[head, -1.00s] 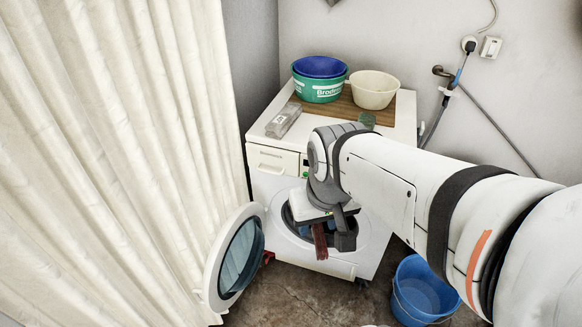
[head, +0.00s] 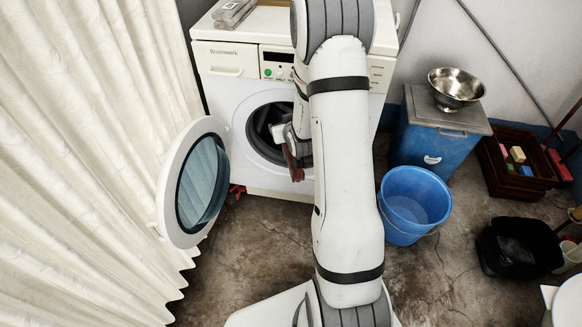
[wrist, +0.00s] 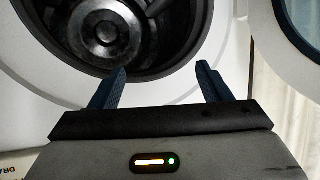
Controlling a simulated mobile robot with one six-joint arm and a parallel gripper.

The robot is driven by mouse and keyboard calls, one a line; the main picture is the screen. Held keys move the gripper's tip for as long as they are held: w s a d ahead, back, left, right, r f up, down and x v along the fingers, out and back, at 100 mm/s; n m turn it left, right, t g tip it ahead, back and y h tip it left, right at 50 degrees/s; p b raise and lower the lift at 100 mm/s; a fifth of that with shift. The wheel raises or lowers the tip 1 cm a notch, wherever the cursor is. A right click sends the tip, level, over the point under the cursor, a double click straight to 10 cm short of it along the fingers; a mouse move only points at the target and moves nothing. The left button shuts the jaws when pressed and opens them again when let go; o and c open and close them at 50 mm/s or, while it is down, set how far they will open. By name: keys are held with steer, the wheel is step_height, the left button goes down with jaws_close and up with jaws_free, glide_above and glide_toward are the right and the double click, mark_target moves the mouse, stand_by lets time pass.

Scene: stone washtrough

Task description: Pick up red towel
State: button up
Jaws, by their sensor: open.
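My gripper (wrist: 162,68) is open and empty in the wrist view, its two fingers apart and pointing at the washing machine's open drum (wrist: 105,30). No red towel shows in the visible part of the drum. In the head view my gripper (head: 292,150) is at the right side of the round opening, partly hidden by my arm. A dark red strip (head: 293,166) hangs there; I cannot tell whether it is cloth or a finger.
The washing machine (head: 222,88) has its round door (head: 178,190) swung open to the left, near a cream curtain (head: 80,130). A blue bucket (head: 402,232) stands right of the machine. A blue bin (head: 425,150) bears a steel bowl (head: 447,104).

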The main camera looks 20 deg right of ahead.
mark_target(300, 174)
steer(key=d+f+t+b, duration=0.1)
steer(key=f+b, duration=0.1)
steer(key=f, duration=0.3)
steer(key=d+f+t+b, duration=0.1)
steer(key=f+b, duration=0.1)
steer(key=f, duration=0.4)
steer(key=d+f+t+b, duration=0.1)
steer(key=f+b, duration=0.1)
steer(key=f, duration=0.4)
steer(key=shift+d+h+b, duration=0.2)
steer(key=shift+h+b, duration=0.1)
steer(key=shift+b, duration=0.1)
steer(key=s+f+t+b, duration=0.1)
steer(key=f, duration=0.2)
steer(key=s+d+f+b, duration=0.1)
steer(key=f+b, duration=0.1)
steer(key=f, duration=0.1)
steer(key=s+f+m+t+b, duration=0.1)
steer(key=f, duration=0.2)
steer(key=shift+s+d+f+t+h, duration=0.2)
steer(key=shift+d+t+h, duration=0.1)
steer(key=w+b, duration=0.1)
steer(key=w, duration=0.1)
steer(key=w+b, duration=0.1)
steer(key=w, duration=0.1)
steer(key=w+b, duration=0.2)
steer(key=w, duration=0.1)
steer(key=shift+d+f, duration=0.15)
steer(key=shift+d, duration=0.1)
steer(key=shift+w, duration=0.35)
